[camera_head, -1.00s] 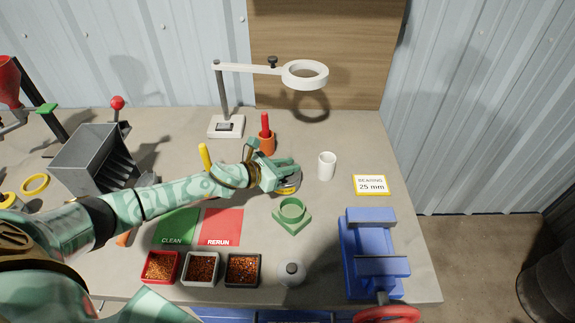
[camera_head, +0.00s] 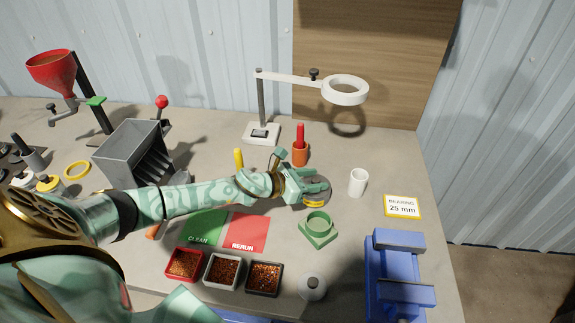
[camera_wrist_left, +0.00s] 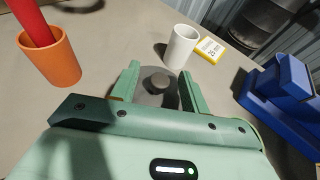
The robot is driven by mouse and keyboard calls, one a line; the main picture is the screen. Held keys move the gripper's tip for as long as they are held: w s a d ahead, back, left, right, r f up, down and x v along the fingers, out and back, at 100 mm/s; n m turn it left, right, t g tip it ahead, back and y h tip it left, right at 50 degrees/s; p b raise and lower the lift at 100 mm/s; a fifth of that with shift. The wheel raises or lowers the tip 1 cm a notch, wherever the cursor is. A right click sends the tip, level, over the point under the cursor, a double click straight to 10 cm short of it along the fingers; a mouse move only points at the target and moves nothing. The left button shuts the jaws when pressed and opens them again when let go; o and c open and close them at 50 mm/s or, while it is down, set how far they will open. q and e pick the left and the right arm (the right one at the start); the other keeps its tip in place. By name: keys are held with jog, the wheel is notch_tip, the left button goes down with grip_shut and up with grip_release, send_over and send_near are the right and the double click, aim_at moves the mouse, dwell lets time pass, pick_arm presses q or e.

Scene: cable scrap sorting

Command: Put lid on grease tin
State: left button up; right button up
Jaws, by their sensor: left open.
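A round grey lid (camera_wrist_left: 156,86) with a short dark knob lies between the fingers of my left gripper (camera_wrist_left: 158,84) in the wrist view. Clear gaps show between the knob and both fingers. In the head view my left gripper (camera_head: 322,186) is right at the lid (camera_head: 318,197), and its fingers partly cover it. A yellow band, which looks like part of the grease tin (camera_head: 314,204), shows just under the lid's near edge. The rest of the tin is hidden, so I cannot tell whether the lid is fully seated. My right gripper is out of view.
A white cup (camera_head: 358,182) stands right of the gripper, and a green holder (camera_head: 318,230) is just in front. An orange pot (camera_head: 300,154) with a red-handled tool is behind. A blue vise (camera_head: 395,275) occupies the front right. A magnifier lamp (camera_head: 345,90) overhangs the back.

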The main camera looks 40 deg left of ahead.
pick_arm(q)
jog(key=v, duration=1.4)
jog(key=shift+s, duration=0.2)
